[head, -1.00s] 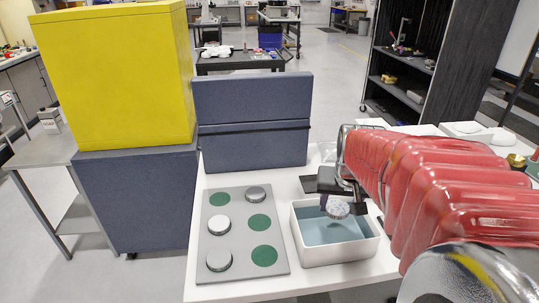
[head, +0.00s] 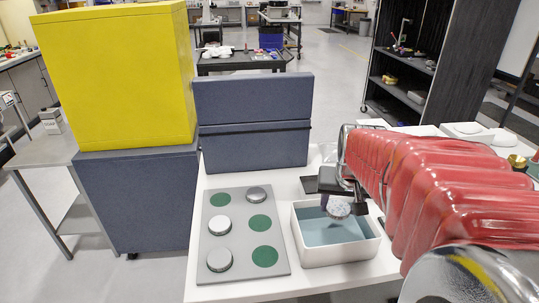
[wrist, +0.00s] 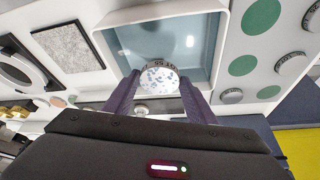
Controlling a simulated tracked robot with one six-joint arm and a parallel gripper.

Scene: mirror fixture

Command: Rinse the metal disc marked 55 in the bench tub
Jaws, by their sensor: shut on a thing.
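The metal disc (head: 339,207) is held in my gripper (head: 343,203) over the bench tub (head: 339,256). The tub is white and holds blue-grey water. In the wrist view the disc (wrist: 158,81) sits between the two purple fingers, which are shut on its sides. Its face is mottled with pale and grey patches, and 55 seems to show on its rim. The tub's wall (wrist: 225,45) surrounds the water beyond it. The disc appears above the water; I cannot tell whether its lower edge touches the surface.
A grey board (head: 240,235) left of the tub carries three other discs, at the upper right (head: 256,194), middle left (head: 220,226) and lower left (head: 219,260), with three bare green spots. A blue-grey panel (head: 254,140) stands behind. A yellow box (head: 115,75) stands far left.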

